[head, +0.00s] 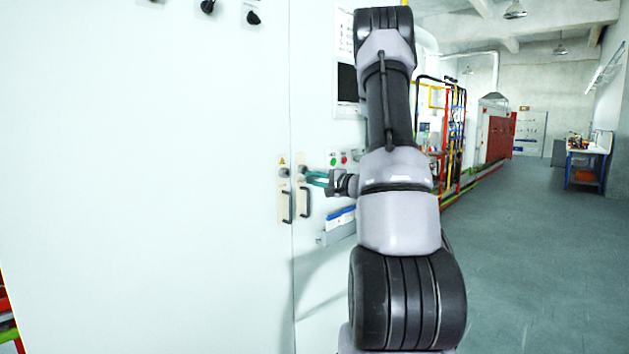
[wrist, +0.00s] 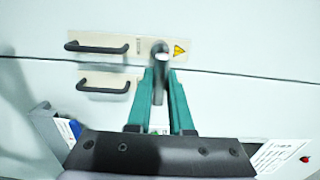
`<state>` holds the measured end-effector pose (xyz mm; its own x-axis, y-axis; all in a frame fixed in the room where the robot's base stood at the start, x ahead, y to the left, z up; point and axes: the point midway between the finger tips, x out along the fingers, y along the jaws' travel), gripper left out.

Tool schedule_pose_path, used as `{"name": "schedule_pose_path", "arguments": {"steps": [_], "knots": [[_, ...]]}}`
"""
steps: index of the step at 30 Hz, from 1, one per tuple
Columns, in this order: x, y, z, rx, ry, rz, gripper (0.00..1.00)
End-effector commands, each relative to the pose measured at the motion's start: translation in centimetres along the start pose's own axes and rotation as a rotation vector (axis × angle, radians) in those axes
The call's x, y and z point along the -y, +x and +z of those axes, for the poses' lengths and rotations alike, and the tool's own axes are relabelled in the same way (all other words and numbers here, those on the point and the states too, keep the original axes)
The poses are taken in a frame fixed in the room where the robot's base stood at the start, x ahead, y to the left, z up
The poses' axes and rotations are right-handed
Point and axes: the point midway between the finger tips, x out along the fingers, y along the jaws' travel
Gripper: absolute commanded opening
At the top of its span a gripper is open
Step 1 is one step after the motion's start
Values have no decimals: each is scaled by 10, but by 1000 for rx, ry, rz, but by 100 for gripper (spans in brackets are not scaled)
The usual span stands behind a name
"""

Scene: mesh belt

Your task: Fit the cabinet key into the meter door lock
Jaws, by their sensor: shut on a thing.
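My gripper (wrist: 160,78) has green fingers that are shut on the cabinet key (wrist: 159,92), a grey piece that sticks out past the fingertips. In the wrist view its far end overlaps the upper handle plate (wrist: 112,46), between a small slot and a yellow warning triangle. It hides whatever lies behind it, so I cannot tell whether it touches the lock. In the head view my gripper (head: 316,179) is at the right-hand handle plate (head: 304,190), just right of the door seam. The left plate (head: 284,180) carries the warning triangle and a small dark lock.
Black bar handles (head: 290,207) stand out from both plates below the gripper. A document holder (head: 338,228) is fixed to the door below and right. Push buttons (head: 344,159) are on the panel behind my wrist. Open floor (head: 540,230) lies to the right.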

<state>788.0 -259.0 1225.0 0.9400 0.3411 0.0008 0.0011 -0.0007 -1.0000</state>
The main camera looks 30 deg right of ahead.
Motion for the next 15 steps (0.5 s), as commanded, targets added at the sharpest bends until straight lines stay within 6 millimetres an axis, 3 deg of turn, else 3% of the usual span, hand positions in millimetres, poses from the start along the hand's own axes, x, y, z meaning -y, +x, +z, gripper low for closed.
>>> {"name": "schedule_pose_path", "arguments": {"steps": [15], "knots": [[0, 45, 0, 1, 0, -1, 0]]}}
